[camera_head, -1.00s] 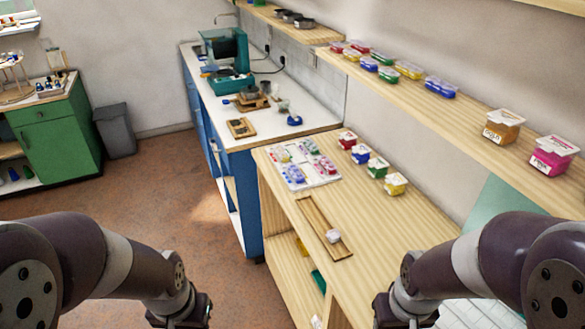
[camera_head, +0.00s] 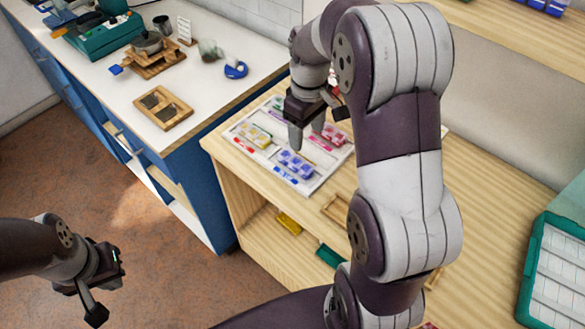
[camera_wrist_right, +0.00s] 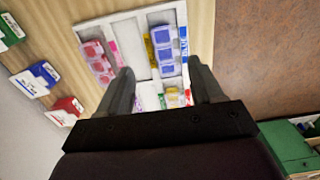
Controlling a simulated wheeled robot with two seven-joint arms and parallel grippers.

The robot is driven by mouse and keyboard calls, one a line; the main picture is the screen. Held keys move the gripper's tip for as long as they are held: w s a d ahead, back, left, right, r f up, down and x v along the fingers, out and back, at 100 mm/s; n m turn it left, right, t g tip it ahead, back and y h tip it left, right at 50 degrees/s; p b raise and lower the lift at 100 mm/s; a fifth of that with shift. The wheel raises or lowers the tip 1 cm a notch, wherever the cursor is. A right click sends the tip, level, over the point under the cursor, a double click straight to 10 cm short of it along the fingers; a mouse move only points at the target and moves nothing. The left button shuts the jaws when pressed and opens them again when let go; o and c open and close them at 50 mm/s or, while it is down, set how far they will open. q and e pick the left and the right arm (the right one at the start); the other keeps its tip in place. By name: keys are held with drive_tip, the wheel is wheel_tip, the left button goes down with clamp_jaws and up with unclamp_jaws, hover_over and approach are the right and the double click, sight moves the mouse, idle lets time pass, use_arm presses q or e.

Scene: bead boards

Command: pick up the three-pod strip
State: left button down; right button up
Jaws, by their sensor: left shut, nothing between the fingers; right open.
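A white board (camera_head: 240,127) on the wooden bench carries several pod strips. A blue-violet strip (camera_head: 296,164) lies near its front edge, a yellow one (camera_head: 256,135) to its left and a red-pink one (camera_head: 333,134) behind. In the right wrist view the blue-violet strip (camera_wrist_right: 166,52) shows three pods in a row; the red-pink strip (camera_wrist_right: 97,62) is less clear. My right gripper (camera_head: 308,132) is open and empty above the board; the blue-violet strip shows beyond and between its fingertips (camera_wrist_right: 160,72). My left gripper (camera_head: 98,296) is shut and empty over the floor.
Small labelled boxes, blue (camera_wrist_right: 36,79), red (camera_wrist_right: 66,109) and green (camera_wrist_right: 9,32), stand beside the board. A wooden tray (camera_head: 163,108) lies on the white counter. A teal-rimmed tray (camera_head: 535,265) is at the right. My right arm hides part of the bench.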

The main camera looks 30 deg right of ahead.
sight(302, 164)
drive_tip(key=f, duration=0.7)
drive_tip(key=a+f+p, duration=0.1)
drive_tip(key=f, duration=0.2)
drive_tip(key=shift+w+f, duration=0.25)
drive_tip(key=shift+f, duration=0.15)
drive_tip(key=shift+s+d, duration=0.1)
drive_tip(key=shift+s, duration=0.05)
drive_tip(key=c, duration=1)
drive_tip(key=shift+o, duration=0.2)
drive_tip(key=shift+r, duration=0.15)
